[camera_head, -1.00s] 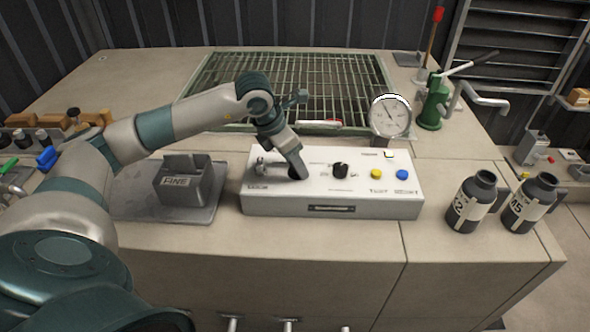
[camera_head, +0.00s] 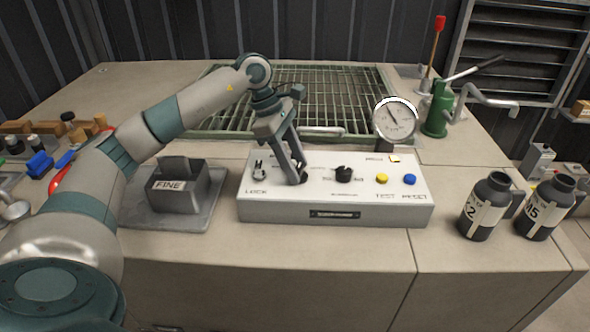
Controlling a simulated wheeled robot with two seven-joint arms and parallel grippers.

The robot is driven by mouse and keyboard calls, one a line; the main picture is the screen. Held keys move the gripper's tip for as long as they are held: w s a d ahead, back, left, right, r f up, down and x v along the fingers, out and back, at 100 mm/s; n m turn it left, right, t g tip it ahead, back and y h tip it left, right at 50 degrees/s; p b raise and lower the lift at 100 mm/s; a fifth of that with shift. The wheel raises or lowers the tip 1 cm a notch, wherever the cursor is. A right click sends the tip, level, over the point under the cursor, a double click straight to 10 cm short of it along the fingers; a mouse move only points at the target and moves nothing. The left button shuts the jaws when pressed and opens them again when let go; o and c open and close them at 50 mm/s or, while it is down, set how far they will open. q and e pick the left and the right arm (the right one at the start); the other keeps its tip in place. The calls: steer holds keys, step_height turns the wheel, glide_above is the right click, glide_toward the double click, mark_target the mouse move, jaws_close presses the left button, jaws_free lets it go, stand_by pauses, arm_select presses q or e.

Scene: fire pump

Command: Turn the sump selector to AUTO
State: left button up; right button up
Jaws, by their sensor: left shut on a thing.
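A white control box (camera_head: 330,213) stands on the bench, with small printed labels partly too small to read. My left gripper (camera_head: 297,180) reaches down to its left half and is shut on a small dark selector knob (camera_head: 303,180). The fingers cover most of this knob, so its pointer and the marks around it are hidden. Right of it is a second, free black knob (camera_head: 343,174); I cannot read its labels clearly. A small lever (camera_head: 259,169) stands by the LOCK label at the left. My right gripper is not in view.
A yellow TEST button (camera_head: 382,179) and a blue RESET button (camera_head: 409,180) sit on the box's right. A dial gauge (camera_head: 394,120) stands behind. A FINE-labelled holder (camera_head: 177,186) is at left, two dark bottles (camera_head: 484,207) at right, and a floor-type grating (camera_head: 330,90) behind.

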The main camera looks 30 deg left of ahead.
arm_select(q)
steer(key=shift+w+m, duration=0.15)
steer(key=shift+m, duration=0.35)
steer(key=m+g+b, duration=0.1)
steer(key=m, duration=0.2)
steer(key=m+g+b, duration=0.2)
steer(key=m, duration=0.1)
steer(key=shift+w+m, duration=0.2)
steer(key=shift+m, duration=0.2)
steer(key=shift+m+g+y+b, duration=0.3)
steer(key=shift+m, duration=0.4)
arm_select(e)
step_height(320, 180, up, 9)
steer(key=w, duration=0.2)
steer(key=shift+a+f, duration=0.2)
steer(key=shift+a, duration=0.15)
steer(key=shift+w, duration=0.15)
arm_select(q)
steer(key=o, duration=1)
steer(key=shift+o, duration=0.2)
steer(key=shift+r, duration=0.1)
